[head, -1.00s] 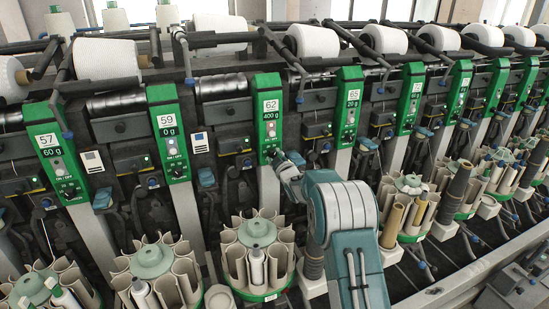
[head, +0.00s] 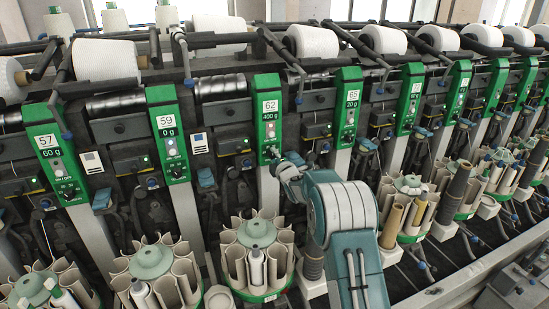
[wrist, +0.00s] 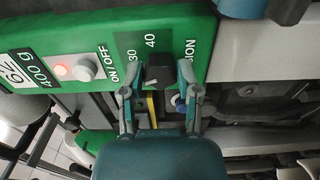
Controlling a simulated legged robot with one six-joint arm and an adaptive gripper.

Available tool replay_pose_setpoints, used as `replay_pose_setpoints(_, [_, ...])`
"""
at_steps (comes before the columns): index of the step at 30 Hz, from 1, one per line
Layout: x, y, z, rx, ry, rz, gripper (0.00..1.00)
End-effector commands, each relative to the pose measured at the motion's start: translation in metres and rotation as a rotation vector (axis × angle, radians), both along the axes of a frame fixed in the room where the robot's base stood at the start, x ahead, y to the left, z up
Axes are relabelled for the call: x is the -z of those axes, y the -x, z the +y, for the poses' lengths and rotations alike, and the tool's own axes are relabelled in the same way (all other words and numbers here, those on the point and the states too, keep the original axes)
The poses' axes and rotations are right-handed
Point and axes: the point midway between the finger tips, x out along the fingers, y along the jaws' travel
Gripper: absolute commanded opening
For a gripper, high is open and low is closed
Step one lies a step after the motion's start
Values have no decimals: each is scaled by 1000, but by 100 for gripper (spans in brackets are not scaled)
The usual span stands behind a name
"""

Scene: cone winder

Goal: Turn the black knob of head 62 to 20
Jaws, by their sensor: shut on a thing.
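The green panel of head 62 (head: 268,100) stands in the middle of the head view, with a "62" label and a "400 g" label. It also fills the top left of the wrist view (wrist: 195,28). The black knob (wrist: 158,70) sits low on this panel, with a white pointer mark and the numbers 30 and 40 beside it. My gripper (wrist: 158,82) has one finger on each side of the knob and is shut on it.
Neighbouring head 59 (head: 168,130) and head 65 (head: 348,108) stand on either side. A round bobbin magazine (head: 257,232) stands below.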

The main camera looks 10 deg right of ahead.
Motion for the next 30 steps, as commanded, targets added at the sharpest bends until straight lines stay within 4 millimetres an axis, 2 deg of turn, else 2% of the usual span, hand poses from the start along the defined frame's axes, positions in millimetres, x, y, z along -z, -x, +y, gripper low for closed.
replay_pose_setpoints(9, [5,0,3,-5,100,-11,0])
replay_pose_setpoints(23, [7,1,3,-5,113,-9,0])
replay_pose_setpoints(24, [7,1,3,-5,114,-8,47])
replay_pose_setpoints(26, [7,1,3,-5,114,-8,74])
replay_pose_setpoints(30, [5,1,2,-3,113,-13,76])
